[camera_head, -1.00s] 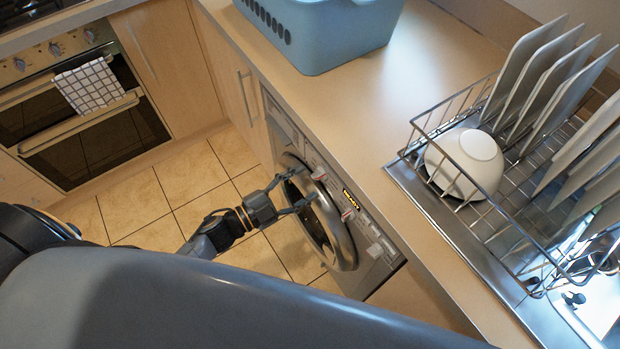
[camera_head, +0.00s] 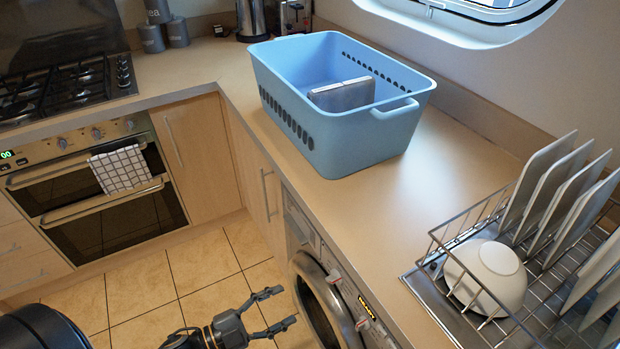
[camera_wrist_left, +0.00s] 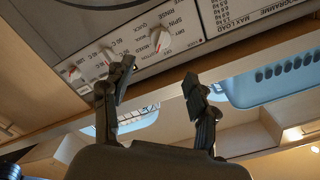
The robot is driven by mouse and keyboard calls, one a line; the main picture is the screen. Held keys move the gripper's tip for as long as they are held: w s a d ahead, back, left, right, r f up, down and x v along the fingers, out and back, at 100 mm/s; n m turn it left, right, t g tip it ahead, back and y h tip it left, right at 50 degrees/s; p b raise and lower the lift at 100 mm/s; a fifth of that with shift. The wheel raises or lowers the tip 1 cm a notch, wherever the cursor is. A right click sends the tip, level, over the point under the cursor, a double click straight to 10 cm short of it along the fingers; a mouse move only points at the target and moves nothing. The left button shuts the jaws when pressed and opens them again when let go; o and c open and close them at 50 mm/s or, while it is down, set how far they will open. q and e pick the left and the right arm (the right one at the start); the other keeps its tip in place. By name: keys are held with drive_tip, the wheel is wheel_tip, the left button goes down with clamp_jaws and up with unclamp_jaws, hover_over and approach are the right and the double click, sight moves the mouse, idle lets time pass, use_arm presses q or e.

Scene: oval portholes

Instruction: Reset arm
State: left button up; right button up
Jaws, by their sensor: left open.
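My left gripper (camera_head: 278,310) is open and empty, low in the head view, over the tiled floor in front of the washing machine (camera_head: 322,290). Its two fingers point right, toward the machine, and look apart from it. In the left wrist view my left gripper (camera_wrist_left: 158,92) also shows with fingers spread and nothing between them. The washing machine's control panel (camera_wrist_left: 140,45), with white knobs, lies beyond the fingertips there. My right gripper is not in view.
A blue basket (camera_head: 345,140) holding a grey item stands on the counter (camera_head: 415,205). A dish rack (camera_head: 450,240) with a white bowl (camera_head: 487,275) and several plates is at the right. An oven (camera_head: 105,190) with a checked towel is at the left. The tiled floor (camera_head: 165,275) is clear.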

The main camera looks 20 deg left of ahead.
use_arm(q)
drive_tip(key=s+a+f+n+g+y, duration=0.1)
drive_tip(key=s+a+f+n+y, duration=0.15)
drive_tip(key=f, duration=0.55)
drive_tip(key=s+a+f+n+g+y, duration=0.15)
drive_tip(key=f+n+y, duration=0.25)
drive_tip(key=f, duration=0.5)
drive_tip(key=s+a+f+n+g+y, duration=0.1)
drive_tip(key=a+f+n+y, duration=0.2)
drive_tip(key=f, duration=0.5)
drive_tip(key=s+d+f+n+g, duration=0.2)
drive_tip(key=s+f+g, duration=0.3)
drive_tip(key=s, duration=0.6)
drive_tip(key=s+d+f+n+g+y, duration=0.1)
drive_tip(key=s+f+g, duration=0.3)
drive_tip(key=s+f, duration=0.6)
drive_tip(key=shift+s+d+f+n+g, duration=0.35)
drive_tip(key=shift+s+d+n, duration=0.25)
drive_tip(key=shift+s, duration=0.25)
drive_tip(key=shift+w+y, duration=0.1)
drive_tip(key=shift+y, duration=0.15)
drive_tip(key=shift+c, duration=0.2)
